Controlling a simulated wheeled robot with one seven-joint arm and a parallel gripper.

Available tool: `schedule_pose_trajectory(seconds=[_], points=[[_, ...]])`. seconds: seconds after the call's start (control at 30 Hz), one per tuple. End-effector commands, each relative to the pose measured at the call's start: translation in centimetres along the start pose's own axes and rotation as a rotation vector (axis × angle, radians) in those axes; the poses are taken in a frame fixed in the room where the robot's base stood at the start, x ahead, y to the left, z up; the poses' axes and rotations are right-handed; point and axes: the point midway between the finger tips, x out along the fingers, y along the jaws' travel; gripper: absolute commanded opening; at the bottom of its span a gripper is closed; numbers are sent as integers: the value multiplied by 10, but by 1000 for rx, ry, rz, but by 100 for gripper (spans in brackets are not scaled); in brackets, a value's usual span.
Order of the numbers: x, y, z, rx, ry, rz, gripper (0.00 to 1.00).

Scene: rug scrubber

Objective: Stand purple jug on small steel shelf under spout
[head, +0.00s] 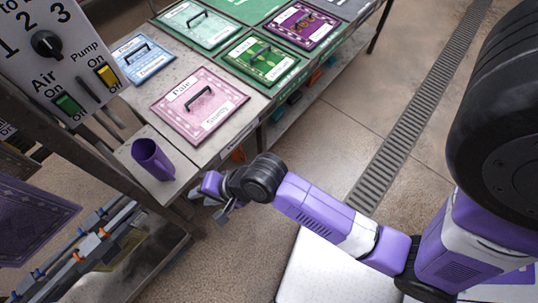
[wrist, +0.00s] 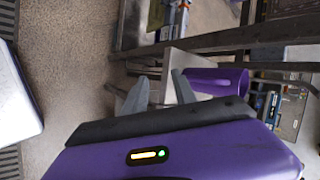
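The purple jug (head: 153,162) stands on a small steel shelf (head: 180,184) beside the frame below the control panel, in the left of the head view. The jug also shows in the wrist view (wrist: 218,80), right of the fingers, on its pale grey surface. My gripper (head: 218,207) is right of and nearer than the jug in the head view, apart from it. In the wrist view its two grey fingers (wrist: 160,92) are spread with nothing held between them. I cannot make out a spout in either view.
A control panel (head: 55,48) with a dial and Air and Pump switches is at upper left. A steel table (head: 178,68) with several handled coloured plates stands behind the jug. A lower rack with blue and orange fittings (head: 85,247) is at lower left. Open floor (head: 340,130) lies right.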

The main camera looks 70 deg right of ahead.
Motion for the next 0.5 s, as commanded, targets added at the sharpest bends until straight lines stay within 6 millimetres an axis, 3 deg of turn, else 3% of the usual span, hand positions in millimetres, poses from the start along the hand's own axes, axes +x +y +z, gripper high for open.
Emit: schedule_pose_trajectory(seconds=[0.03,0.23,0.5], points=[[-12,16,6,-74,24,-22,33],[-67,48,10,-429,168,-122,33],[-172,61,12,-969,390,-209,33]])
